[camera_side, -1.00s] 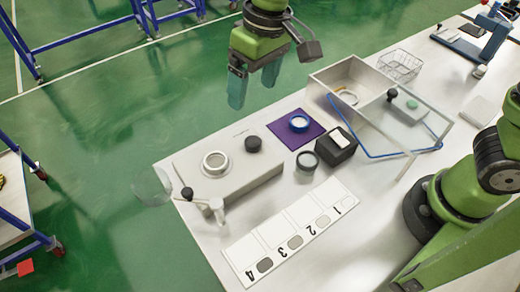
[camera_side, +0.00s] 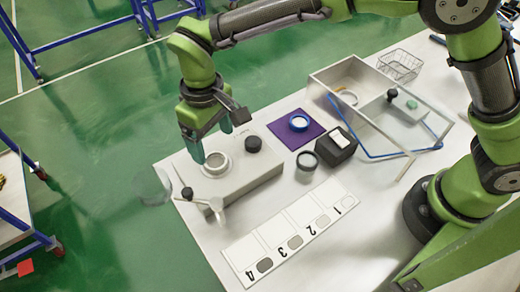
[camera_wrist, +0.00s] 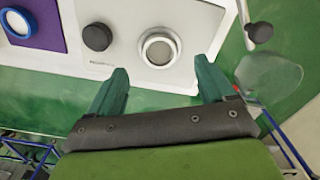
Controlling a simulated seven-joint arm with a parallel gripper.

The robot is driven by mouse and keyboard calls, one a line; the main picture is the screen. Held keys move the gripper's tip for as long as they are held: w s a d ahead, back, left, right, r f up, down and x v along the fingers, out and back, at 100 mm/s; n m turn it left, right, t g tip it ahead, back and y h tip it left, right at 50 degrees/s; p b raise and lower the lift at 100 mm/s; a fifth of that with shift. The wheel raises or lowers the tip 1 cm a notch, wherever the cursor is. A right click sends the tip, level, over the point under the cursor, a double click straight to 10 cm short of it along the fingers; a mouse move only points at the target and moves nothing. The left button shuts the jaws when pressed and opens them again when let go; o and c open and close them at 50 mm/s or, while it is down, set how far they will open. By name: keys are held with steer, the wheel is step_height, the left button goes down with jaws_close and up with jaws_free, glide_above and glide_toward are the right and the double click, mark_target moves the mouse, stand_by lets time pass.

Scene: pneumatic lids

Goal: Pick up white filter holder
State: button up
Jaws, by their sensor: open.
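A white ring-shaped holder (camera_side: 215,162), which looks like the white filter holder, sits on top of a light grey box-shaped device (camera_side: 250,180) near the table's far left edge.
A black knob (camera_side: 253,144) stands beside the holder. A lever with a black ball (camera_side: 187,192) and a clear round lid (camera_side: 152,187) are at the device's left end. A blue ring (camera_side: 299,122) lies on a purple mat (camera_side: 290,142). A numbered white board (camera_side: 290,230) lies in front.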

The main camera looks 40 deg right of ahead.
mark_target(218, 164)
step_height(218, 164, down, 7)
steer(key=shift+r, duration=0.2)
stand_by(0.3)
steer(key=c, duration=1.1)
